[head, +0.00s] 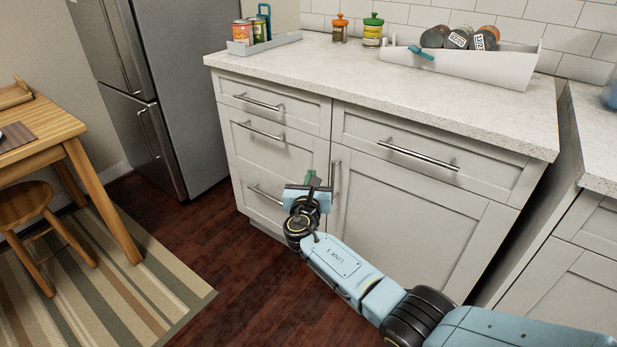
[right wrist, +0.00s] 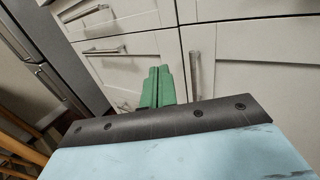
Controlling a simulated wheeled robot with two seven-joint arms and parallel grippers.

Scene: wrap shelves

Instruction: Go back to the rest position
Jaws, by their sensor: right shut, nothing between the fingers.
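My right gripper (head: 312,180) is in front of the white cabinet (head: 420,195), near the vertical door handle (head: 335,183). In the right wrist view its green fingers (right wrist: 157,86) are together, with nothing between them. In that view the handle (right wrist: 195,72) stands just right of the fingers; whether they touch cannot be told. My right arm comes in from the lower right. My left gripper is not in view.
The countertop (head: 400,85) holds a grey tray (head: 270,44) with cans, two spice jars (head: 372,30) and a white rack (head: 465,65) with several cans. A fridge (head: 175,80) stands left. A wooden table (head: 75,130) and stool (head: 30,205) are at far left. Floor between is clear.

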